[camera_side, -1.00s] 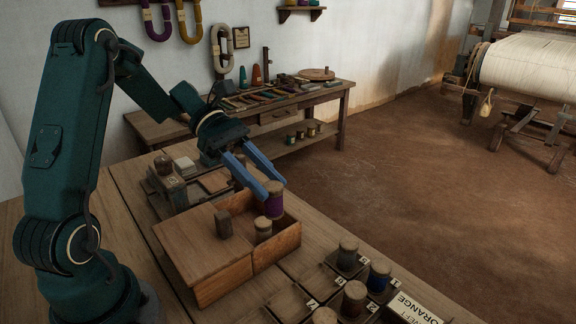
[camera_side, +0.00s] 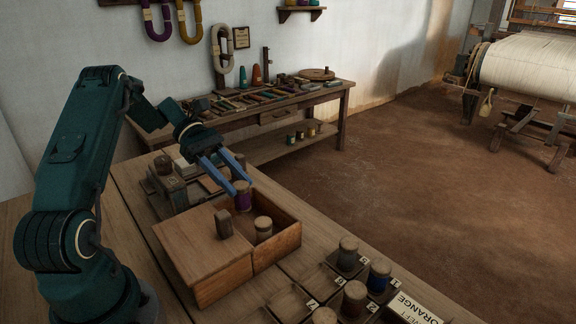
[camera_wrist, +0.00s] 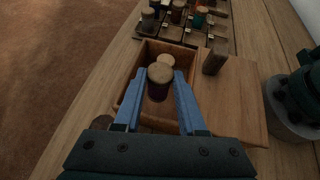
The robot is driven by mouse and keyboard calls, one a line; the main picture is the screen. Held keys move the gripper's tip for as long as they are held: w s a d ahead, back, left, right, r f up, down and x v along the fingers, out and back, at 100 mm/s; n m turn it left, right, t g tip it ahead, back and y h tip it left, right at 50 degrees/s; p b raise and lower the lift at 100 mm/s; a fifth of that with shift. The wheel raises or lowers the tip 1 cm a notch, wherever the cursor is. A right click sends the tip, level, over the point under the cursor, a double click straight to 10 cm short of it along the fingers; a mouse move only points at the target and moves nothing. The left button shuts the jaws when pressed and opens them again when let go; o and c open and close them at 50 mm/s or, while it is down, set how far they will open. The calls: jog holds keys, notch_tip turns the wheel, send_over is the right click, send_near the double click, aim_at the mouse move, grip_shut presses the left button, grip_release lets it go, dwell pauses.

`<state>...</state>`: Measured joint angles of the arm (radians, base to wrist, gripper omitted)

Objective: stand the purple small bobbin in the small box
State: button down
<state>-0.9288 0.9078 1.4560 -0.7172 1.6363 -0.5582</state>
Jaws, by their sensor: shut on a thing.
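The purple small bobbin (camera_side: 242,197) has a pale wooden top and is upright between the blue fingers of my gripper (camera_side: 237,188). My gripper is shut on it. In the wrist view the bobbin (camera_wrist: 158,84) is between the fingertips (camera_wrist: 159,80), over the open part of the small box (camera_wrist: 128,100). In the side view the small box (camera_side: 283,243) is wooden, and the bobbin is at its far left end. I cannot tell whether its bottom touches the floor of the box. Another bobbin (camera_side: 263,228) stands inside the box, apart from the purple one.
A wooden lid (camera_side: 197,244) with a block handle (camera_side: 223,224) covers the near left side of the box. A small wooden device (camera_side: 168,182) stands behind the box.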

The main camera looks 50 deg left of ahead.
jog(key=shift+f, duration=2.4)
jog(key=shift+f, duration=0.3)
jog(key=c, duration=0.8)
grip_release()
jog(key=shift+o, duration=0.2)
